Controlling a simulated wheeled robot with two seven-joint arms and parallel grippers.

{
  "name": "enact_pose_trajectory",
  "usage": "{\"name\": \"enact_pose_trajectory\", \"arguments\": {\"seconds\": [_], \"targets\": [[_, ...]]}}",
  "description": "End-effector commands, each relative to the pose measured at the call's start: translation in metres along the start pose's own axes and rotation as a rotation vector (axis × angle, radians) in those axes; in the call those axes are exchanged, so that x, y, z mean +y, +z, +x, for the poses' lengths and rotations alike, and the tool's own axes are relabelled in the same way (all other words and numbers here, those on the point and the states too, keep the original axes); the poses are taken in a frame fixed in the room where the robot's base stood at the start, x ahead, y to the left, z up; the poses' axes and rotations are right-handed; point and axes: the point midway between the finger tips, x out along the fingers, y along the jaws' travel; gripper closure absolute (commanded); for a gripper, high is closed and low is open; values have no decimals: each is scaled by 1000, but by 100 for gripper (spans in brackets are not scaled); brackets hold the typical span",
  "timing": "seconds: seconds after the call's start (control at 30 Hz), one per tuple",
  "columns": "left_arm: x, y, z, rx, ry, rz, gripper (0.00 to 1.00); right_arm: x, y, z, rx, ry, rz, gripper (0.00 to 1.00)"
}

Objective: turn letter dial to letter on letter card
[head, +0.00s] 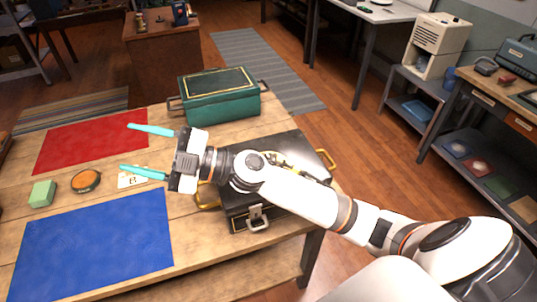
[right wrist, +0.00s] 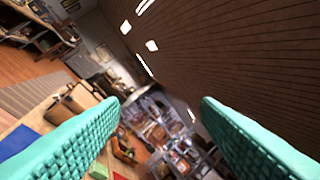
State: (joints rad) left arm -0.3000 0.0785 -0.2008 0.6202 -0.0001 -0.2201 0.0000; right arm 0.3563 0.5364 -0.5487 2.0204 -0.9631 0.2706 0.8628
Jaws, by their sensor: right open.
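The letter card (head: 133,181) is a small pale card lying on the wooden table, with a dark letter that looks like a B. A finger of my right gripper (head: 127,148) partly covers it from above. The gripper's two teal fingers are wide apart and empty, and also show in the right wrist view (right wrist: 160,103). A black case (head: 283,207) with yellow handles and a front latch stands on the table under my right arm, which hides part of its top. I cannot make out a letter dial. My left gripper is not in view.
On the table (head: 188,247) are a green block (head: 42,194), a round orange-and-black object (head: 86,181), a red mat (head: 85,142), a blue mat (head: 95,243) and a green chest (head: 220,100) behind the black case. The left-middle tabletop between the mats has some bare wood.

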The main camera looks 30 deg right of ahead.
Motion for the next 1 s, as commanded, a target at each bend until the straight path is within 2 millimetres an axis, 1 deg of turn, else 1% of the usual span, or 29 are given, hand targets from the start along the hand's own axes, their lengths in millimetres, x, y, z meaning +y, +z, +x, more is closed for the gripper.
{"name": "enact_pose_trajectory", "arguments": {"seconds": [0.03, 0.07, 0.13, 0.2, 0.27, 0.3, 0.37, 0.4, 0.47, 0.5, 0.6, 0.7, 0.73, 0.8, 0.87, 1.0], "targets": [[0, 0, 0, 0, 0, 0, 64, 8, 2, 5, -47, 134, -59, 43], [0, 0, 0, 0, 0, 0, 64, 16, 1, 4, -68, 224, -86, 43], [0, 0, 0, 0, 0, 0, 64, 32, -7, -2, -85, 436, -141, 43], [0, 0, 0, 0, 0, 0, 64, 42, -25, -18, -55, 654, -189, 43], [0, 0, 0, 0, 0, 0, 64, 44, -44, -38, 9, 839, -218, 43], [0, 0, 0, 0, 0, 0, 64, 40, -59, -54, 70, 958, -235, 43], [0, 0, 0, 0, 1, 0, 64, 27, -82, -82, 191, 1126, -247, 43], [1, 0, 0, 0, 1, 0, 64, 15, -96, -102, 287, 1227, -248, 43], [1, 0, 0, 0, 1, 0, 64, -9, -112, -134, 443, 1356, -240, 43], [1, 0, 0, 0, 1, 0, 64, -27, -120, -153, 549, 1424, -229, 43], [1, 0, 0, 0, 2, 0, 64, -68, -129, -195, 789, 1539, -187, 43], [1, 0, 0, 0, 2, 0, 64, -96, -129, -223, 959, 1595, -146, 43], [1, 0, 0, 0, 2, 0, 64, -102, -129, -228, 992, 1605, -137, 43], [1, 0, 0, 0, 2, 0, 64, -110, -128, -236, 1044, 1619, -122, 43], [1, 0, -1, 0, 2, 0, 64, -110, -129, -240, 1062, 1626, -115, 43], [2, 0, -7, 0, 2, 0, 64, -99, -137, -247, 1062, 1629, -111, 43]]}}
